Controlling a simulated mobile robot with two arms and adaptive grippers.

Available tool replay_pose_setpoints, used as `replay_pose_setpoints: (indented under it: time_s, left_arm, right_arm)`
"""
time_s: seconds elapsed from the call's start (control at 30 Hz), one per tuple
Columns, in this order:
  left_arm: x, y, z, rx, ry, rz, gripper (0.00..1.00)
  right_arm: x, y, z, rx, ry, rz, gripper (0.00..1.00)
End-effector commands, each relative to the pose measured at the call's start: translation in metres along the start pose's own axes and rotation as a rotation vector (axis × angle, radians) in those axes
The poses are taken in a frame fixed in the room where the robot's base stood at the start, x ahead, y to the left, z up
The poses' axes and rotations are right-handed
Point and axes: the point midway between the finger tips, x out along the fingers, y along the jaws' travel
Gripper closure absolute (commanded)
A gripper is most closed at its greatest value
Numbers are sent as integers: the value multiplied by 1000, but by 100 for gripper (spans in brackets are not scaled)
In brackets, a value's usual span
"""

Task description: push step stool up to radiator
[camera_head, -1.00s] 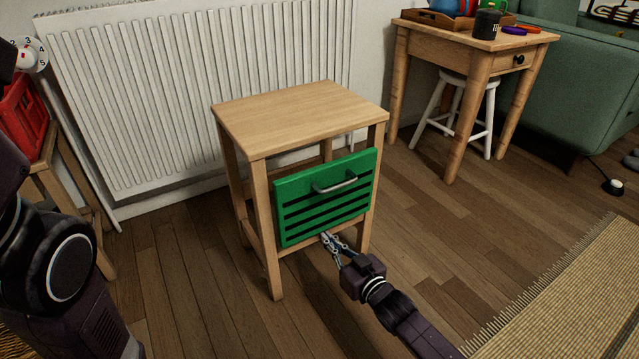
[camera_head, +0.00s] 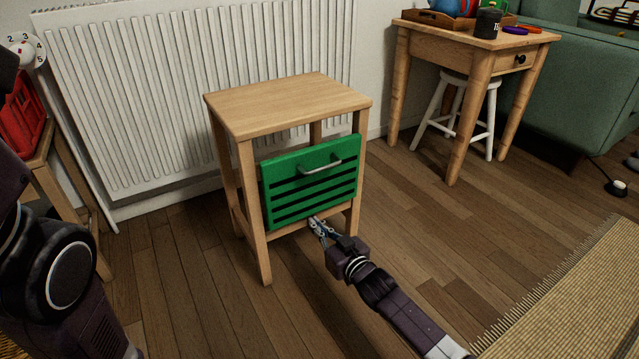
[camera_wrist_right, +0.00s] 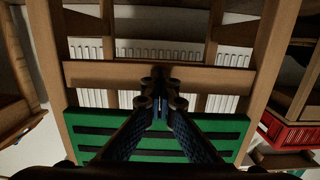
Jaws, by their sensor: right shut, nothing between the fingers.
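The step stool (camera_head: 290,100) is a wooden stand with a flat top and a green slatted panel (camera_head: 312,180) with a metal handle on its front. It stands upright on the floor before the white radiator (camera_head: 190,90); how wide the gap is cannot be told. My right gripper (camera_head: 316,224) is shut and empty at the lower edge of the green panel, by the stool's low front rail. In the right wrist view its closed fingertips (camera_wrist_right: 160,75) reach the wooden crossbar (camera_wrist_right: 210,77), with the radiator behind. My left gripper is out of view; only my left arm shows.
A wooden side table (camera_head: 475,42) with a tray and cups stands at the right, with a white stool (camera_head: 460,110) under it. A red crate (camera_head: 20,115) sits on a wooden stand at the left. A woven rug (camera_head: 575,290) lies at the lower right.

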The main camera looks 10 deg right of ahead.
Motion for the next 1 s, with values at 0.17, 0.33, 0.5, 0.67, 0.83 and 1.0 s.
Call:
replay_pose_setpoints:
  time_s: [0.17,0.33,0.5,0.67,0.83,1.0]
  left_arm:
    - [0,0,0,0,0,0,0]
    - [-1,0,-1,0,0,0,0]
    - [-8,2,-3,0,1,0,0]
    - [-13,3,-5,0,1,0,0]
    - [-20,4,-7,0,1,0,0]
    - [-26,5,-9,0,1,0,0]
  right_arm:
    - [1,-1,-2,1,2,-1,100]
    - [3,-1,-2,0,3,-1,100]
    - [14,-2,-2,1,4,-2,100]
    - [25,-1,-3,0,4,-1,100]
    - [37,-1,-4,0,3,-2,100]
    - [49,-2,-5,0,3,-2,100]
